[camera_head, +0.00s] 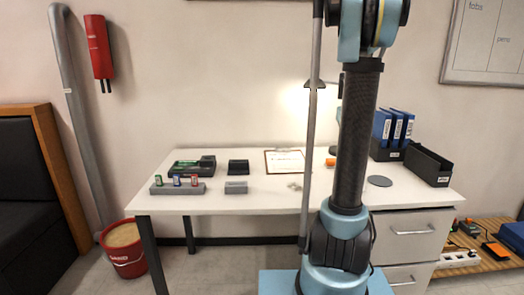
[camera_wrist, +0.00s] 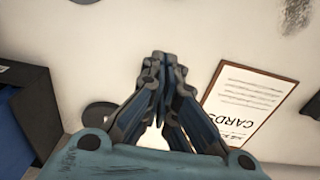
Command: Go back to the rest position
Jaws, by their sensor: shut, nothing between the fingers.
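My gripper (camera_wrist: 162,58) is in the wrist view, pointing away from the camera with its two fingertips together. It is shut and nothing shows between the fingers. It appears to be above the white table. In the head view my arm stands upright in front of the table's right part, and the gripper itself does not show there.
The white table (camera_head: 225,205) holds a clipboard (camera_head: 284,162), a grey rack (camera_head: 178,188) with small coloured items, a dark device (camera_head: 192,166), a black bin (camera_head: 428,166) and blue binders (camera_head: 392,127). A red bucket (camera_head: 124,250) stands on the floor at left.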

